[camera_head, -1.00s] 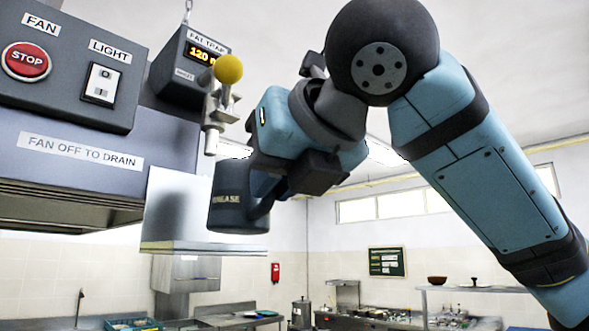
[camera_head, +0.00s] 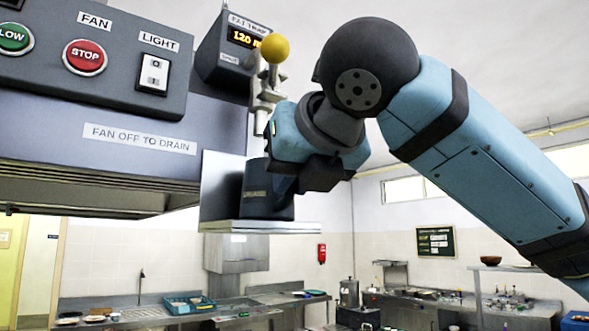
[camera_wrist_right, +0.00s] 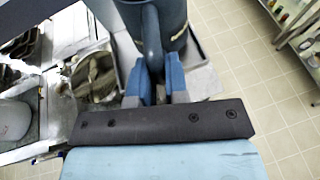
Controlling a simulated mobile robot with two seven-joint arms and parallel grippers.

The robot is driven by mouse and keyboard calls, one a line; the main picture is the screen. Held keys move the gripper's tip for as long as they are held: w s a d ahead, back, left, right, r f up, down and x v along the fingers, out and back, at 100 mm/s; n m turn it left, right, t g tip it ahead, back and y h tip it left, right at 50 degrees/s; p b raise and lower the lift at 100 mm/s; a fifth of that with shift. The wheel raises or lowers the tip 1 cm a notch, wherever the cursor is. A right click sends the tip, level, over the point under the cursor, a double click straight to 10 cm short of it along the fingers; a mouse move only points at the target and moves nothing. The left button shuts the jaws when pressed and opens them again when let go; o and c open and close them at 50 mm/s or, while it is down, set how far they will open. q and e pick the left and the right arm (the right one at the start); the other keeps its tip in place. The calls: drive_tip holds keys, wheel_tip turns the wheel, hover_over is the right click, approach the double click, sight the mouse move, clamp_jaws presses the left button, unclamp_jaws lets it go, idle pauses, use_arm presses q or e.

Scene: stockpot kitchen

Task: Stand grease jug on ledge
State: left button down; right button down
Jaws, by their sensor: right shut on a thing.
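The grease jug (camera_head: 257,203) is a dark blue-grey cylinder with a GREASE label, upright at the ledge (camera_head: 290,228) under the hood's right end. Its base looks level with the ledge top; I cannot tell whether it touches. My right gripper (camera_head: 283,183) comes in from the right and is shut on the jug's handle. In the right wrist view the fingers (camera_wrist_right: 155,85) sit on both sides of the handle (camera_wrist_right: 152,45), below the jug body (camera_wrist_right: 165,15). The grey ledge (camera_wrist_right: 203,82) shows beneath them. My left gripper is out of view.
A valve with a yellow ball knob (camera_head: 275,49) hangs just above the jug and gripper, beside the fat trap display box (camera_head: 228,60). The hood control panel (camera_head: 110,30) is at the left. Counters (camera_head: 140,315) and a sink run far below.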

drive_tip(key=shift+f, duration=0.45)
idle(0.6)
drive_tip(key=c, duration=1.1)
unclamp_jaws()
drive_tip(key=shift+o, duration=0.2)
drive_tip(key=b+v, duration=0.3)
drive_tip(key=v, duration=1.1)
drive_tip(key=shift+b, duration=0.3)
